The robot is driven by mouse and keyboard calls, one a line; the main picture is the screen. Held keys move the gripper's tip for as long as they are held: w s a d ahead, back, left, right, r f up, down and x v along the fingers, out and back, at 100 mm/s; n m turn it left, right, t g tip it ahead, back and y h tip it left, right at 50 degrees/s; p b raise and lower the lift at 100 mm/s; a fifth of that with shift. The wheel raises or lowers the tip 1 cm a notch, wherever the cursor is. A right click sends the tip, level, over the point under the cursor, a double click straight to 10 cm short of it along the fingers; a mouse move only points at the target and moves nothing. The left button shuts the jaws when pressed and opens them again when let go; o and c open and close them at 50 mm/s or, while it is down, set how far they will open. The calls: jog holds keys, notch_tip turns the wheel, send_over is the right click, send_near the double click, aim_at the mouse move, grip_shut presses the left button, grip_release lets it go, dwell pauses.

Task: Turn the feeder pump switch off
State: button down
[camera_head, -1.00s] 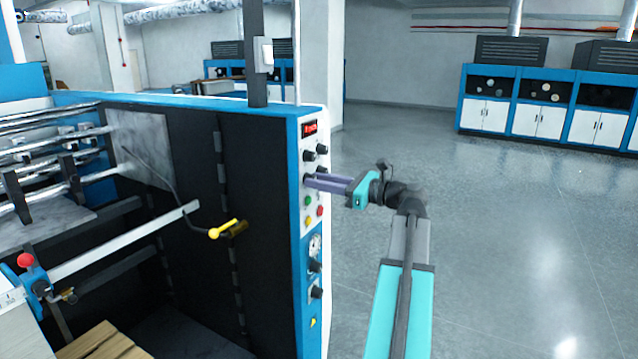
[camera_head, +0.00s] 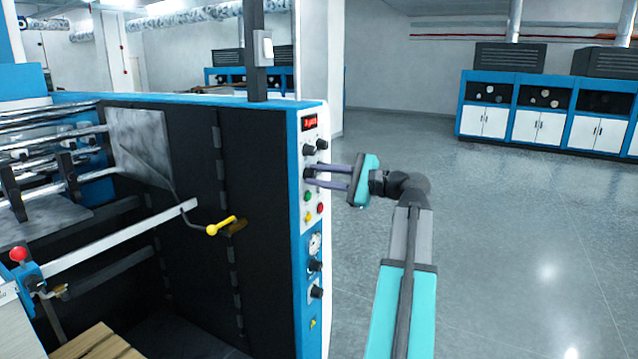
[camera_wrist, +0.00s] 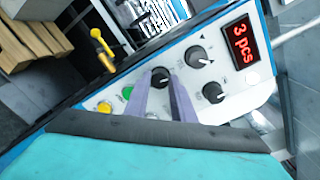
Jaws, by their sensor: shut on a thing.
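The control panel (camera_head: 312,232) is a white strip on the end of the blue and black machine. My gripper (camera_head: 310,175) reaches it from the right, its two purple-grey fingers at the panel face. In the wrist view my gripper (camera_wrist: 161,80) is shut on a black rotary knob (camera_wrist: 160,73), one finger on each side. Two other black knobs, an upper one (camera_wrist: 198,57) and a lower one (camera_wrist: 213,92), sit beside it. I cannot read which knob is the feeder pump switch, and the fingers partly hide the held knob's pointer.
A red display (camera_wrist: 241,45) reads "3 pcs". A green button (camera_wrist: 128,92) and a yellow button (camera_wrist: 104,107) lie close to the fingers. A yellow-handled crank (camera_head: 222,226) sticks out left of the panel. The floor (camera_head: 500,240) to the right is clear.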

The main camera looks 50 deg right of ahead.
jog(key=shift+f+n+b, duration=0.1)
jog(key=shift+n+b, duration=0.55)
jog(key=shift+n, duration=0.55)
jog(key=c, duration=1.5)
grip_release()
jog(key=shift+s, duration=0.1)
jog(key=b+v, duration=0.1)
jog(key=v, duration=0.6)
jog(key=b+v, duration=0.1)
jog(key=v, duration=0.5)
jog(key=shift+s+d+r+b, duration=0.1)
jog(key=shift+s+r+b, duration=0.15)
jog(key=shift+s+b, duration=0.15)
